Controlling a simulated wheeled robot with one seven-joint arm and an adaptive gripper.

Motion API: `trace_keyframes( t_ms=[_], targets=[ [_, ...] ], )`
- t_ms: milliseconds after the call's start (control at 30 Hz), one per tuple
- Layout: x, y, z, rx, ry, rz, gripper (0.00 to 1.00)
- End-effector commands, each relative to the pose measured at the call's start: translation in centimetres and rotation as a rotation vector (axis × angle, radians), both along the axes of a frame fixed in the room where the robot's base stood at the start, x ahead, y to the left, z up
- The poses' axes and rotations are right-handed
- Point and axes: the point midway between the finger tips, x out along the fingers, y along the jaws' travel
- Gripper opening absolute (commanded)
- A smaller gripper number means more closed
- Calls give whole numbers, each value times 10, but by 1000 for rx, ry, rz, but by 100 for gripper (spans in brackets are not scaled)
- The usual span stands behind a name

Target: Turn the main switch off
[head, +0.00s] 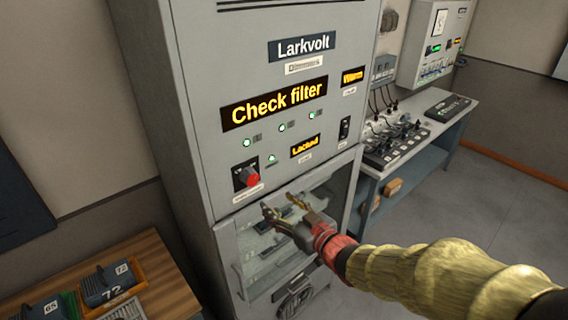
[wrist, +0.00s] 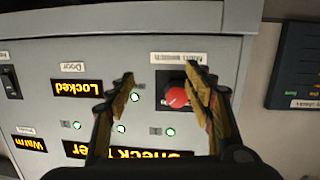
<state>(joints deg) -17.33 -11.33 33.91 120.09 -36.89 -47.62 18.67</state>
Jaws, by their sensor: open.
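The main switch (head: 250,179) is a red rotary knob on a black plate, low on the left of the grey Larkvolt cabinet front (head: 215,165). In the wrist view, which is upside down, the red knob (wrist: 177,97) shows between the fingers, closer to the right one, with a white label by its plate. My gripper (head: 281,204) is open and empty. In the head view it appears below and right of the knob, in front of the glass window. I see no contact with the knob; the exact gap cannot be told. The knob's setting is too small to read.
Lit displays read "Check filter" (head: 275,103), "Locked" (head: 305,146) and "Warm" (head: 353,77). Several green lamps and a black rocker switch (head: 345,128) share the panel. A wooden table with bins (head: 129,278) stands left; a bench with a fader desk (head: 385,150) stands right.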

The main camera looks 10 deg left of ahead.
Motion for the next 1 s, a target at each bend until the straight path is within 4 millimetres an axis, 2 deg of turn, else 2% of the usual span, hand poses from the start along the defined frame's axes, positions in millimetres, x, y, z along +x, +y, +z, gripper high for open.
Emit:
trace_keyframes(
  t_ms=[33, 100, 233, 367, 733, 1000],
  targets=[
    [-4, 8, 17, 46, -36, 32, 53],
    [-9, 16, 33, 99, -66, 65, 53],
    [-14, 22, 49, 158, -88, 91, 53],
    [-7, 30, 50, 169, -84, 92, 53],
    [27, 70, 50, 167, -84, 91, 53],
    [37, 80, 51, 167, -85, 89, 53]
  ],
)
